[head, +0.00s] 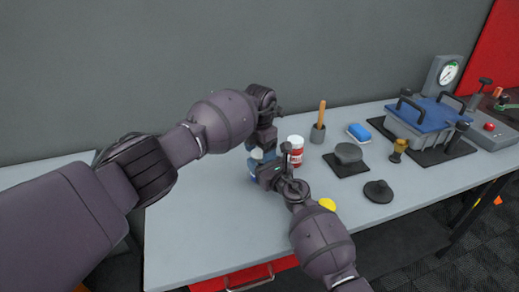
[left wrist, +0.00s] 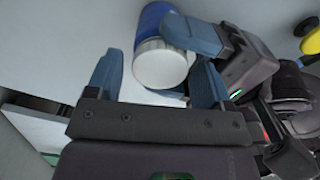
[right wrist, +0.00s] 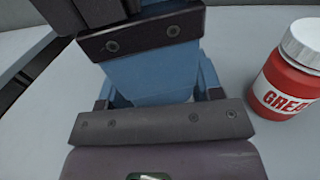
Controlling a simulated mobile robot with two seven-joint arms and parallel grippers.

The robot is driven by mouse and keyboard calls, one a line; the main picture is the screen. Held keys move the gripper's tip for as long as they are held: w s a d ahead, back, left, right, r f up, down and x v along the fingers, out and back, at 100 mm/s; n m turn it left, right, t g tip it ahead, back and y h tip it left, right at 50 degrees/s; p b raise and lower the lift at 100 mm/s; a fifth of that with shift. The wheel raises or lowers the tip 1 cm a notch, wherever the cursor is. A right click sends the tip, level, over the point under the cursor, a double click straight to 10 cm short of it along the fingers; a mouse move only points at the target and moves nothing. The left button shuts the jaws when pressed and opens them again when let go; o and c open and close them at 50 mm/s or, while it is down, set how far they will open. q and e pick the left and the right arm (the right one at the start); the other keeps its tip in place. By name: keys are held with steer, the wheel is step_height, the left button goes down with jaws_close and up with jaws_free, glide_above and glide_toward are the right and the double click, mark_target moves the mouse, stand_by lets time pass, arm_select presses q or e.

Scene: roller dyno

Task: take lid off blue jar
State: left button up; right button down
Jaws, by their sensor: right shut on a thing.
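The blue jar (left wrist: 150,18) shows in the left wrist view with its white lid (left wrist: 160,66) on it. My right gripper (head: 260,172) is shut on the jar's body; one of its blue fingers lies against the jar in the left wrist view. My left gripper (left wrist: 158,82) is open, one finger on each side of the lid, with a gap between the lid and the left finger. In the head view the two grippers meet and largely hide the jar. In the right wrist view my left gripper's blue finger blocks the jar.
A red grease jar with a white cap (head: 295,150) stands close right of the grippers, also in the right wrist view (right wrist: 290,75). The table's left part (head: 185,225) is clear.

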arm_select(q)
steer(key=c, duration=0.9)
steer(key=o, duration=1.1)
steer(key=shift+c, duration=0.2)
steer(key=shift+r, duration=0.15)
steer(key=shift+r, duration=2.15)
arm_select(e)
steer(key=shift+c, duration=1)
jaws_free()
